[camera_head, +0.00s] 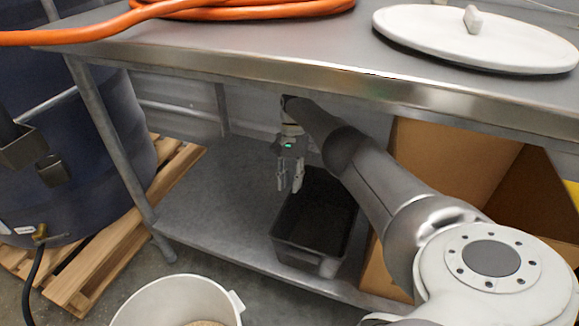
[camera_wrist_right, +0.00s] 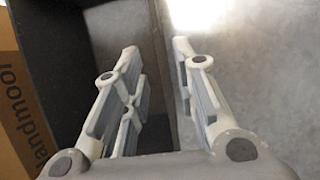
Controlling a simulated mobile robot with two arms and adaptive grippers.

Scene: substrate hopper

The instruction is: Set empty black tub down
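The empty black tub (camera_head: 318,262) is upright on the grey lower shelf (camera_head: 215,205) under the steel table, close to the shelf's front edge. My right gripper (camera_head: 290,184) reaches under the tabletop, at the tub's far left side. In the right wrist view, its fingers (camera_wrist_right: 155,85) are apart. One finger is over the tub's dark inside and the other is outside, over the shelf. The tub's wall (camera_wrist_right: 166,55) shows between them, with a gap. The tub's far rim is partly hidden by my arm. My left gripper is not seen.
A cardboard box (camera_head: 455,165) stands right of the tub. The tabletop (camera_head: 260,50) above holds an orange hose (camera_head: 240,12) and a white lid (camera_head: 470,40). A white bucket (camera_head: 175,300) stands in front. A blue barrel (camera_head: 100,110) stands on a pallet (camera_head: 90,265). The shelf left of the tub is clear.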

